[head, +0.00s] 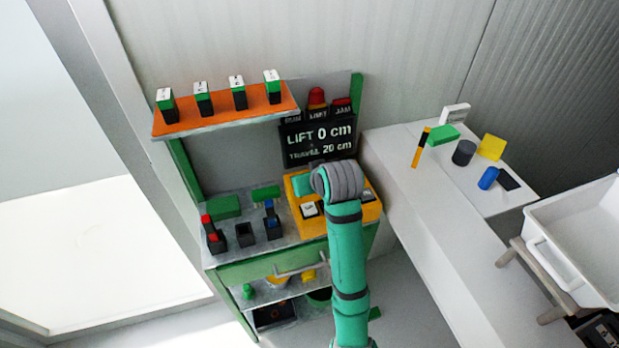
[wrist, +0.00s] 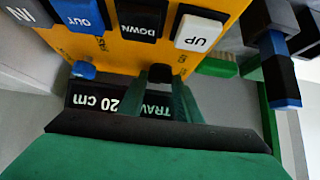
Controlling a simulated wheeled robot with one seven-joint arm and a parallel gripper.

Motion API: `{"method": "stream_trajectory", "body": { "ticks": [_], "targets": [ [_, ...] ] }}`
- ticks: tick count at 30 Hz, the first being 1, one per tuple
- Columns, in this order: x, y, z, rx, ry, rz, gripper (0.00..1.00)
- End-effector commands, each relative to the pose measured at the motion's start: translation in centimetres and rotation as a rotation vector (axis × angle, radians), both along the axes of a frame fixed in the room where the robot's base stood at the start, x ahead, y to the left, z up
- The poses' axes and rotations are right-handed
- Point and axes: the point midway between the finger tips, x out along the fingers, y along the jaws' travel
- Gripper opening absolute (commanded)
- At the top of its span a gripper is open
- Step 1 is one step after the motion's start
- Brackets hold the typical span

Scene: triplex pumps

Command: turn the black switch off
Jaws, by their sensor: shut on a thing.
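The yellow control panel (head: 312,228) stands on the green cabinet's top in the head view, partly hidden by my arm. In the wrist view the panel (wrist: 118,52) appears upside down. My gripper (wrist: 160,78) reaches its edge there, its two green fingers shut around a small black switch (wrist: 160,72). The fingers cover much of the switch, so I cannot tell its position. A blue knob (wrist: 83,69) sits on the same edge to the left. In the head view my arm hides the fingertips.
The panel carries OUT (wrist: 80,15), DOWN (wrist: 140,22) and UP (wrist: 200,31) buttons. A black display (head: 318,142) behind reads LIFT 0 cm, TRAVEL 20 cm. An orange shelf (head: 225,116) stands above left. A white table (head: 420,200) and white bin (head: 580,240) are at right.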

Motion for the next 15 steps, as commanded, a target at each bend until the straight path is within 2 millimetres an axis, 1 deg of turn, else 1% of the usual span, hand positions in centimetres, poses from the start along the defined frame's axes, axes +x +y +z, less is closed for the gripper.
{"method": "stream_trajectory", "body": {
  "ticks": [6, 15],
  "targets": [
    [0.02, 0.05, 0.16, -0.001, -0.004, -0.04, 0.09],
    [0.03, 0.04, 0.17, 0.0, -0.004, -0.047, 0.09]
  ]
}}
